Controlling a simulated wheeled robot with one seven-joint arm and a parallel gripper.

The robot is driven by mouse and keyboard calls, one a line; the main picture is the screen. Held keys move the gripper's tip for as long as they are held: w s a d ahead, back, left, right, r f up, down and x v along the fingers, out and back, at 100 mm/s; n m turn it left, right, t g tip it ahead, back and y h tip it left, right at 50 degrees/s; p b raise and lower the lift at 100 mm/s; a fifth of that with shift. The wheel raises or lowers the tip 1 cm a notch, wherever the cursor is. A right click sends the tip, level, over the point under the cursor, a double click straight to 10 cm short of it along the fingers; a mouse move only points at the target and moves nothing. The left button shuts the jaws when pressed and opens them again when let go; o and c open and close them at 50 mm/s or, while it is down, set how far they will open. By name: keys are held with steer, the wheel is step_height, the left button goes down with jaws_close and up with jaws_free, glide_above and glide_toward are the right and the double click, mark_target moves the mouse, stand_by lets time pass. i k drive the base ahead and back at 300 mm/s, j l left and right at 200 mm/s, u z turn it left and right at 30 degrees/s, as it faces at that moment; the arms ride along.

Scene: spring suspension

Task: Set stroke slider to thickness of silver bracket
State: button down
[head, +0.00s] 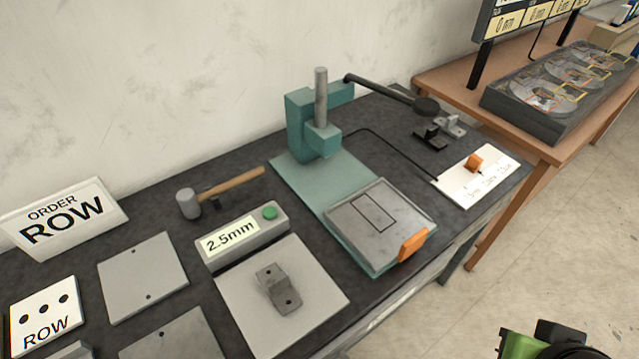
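The stroke slider looks to be the orange knob (474,162) on a white scale plate (488,190) at the table's right end. The knob sits near the plate's upper edge; the printed marks are too small to read. A grey metal bracket (278,288) with holes lies on a light grey plate (318,268), beside a box with a "2.5mm" display (231,237). A smaller silver piece (452,125) and a black piece (431,138) stand at the back right. I cannot tell which is the silver bracket. My gripper's fingers are not in view.
A teal press (305,172) with an orange-handled tray (350,213) stands mid-table. A lamp arm (380,90) reaches over the back. A hammer (235,184) lies left. A second table at right holds a dark case (540,118). Green and black parts of mine show at bottom right.

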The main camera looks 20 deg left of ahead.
mark_target(474, 162)
steer(key=i+l+u, duration=0.2)
steer(key=u, duration=0.25)
steer(key=i+l+u, duration=0.25)
steer(key=u, duration=0.15)
steer(key=i+l+u, duration=0.1)
steer(key=l+u, duration=0.35)
steer(key=i+l+u, duration=0.1)
steer(key=l+u, duration=0.2)
steer(key=u, duration=0.15)
steer(key=l+u, duration=0.85)
steer(key=k+l+u, duration=0.1)
steer(key=l+u, duration=0.35)
steer(key=j, duration=0.1)
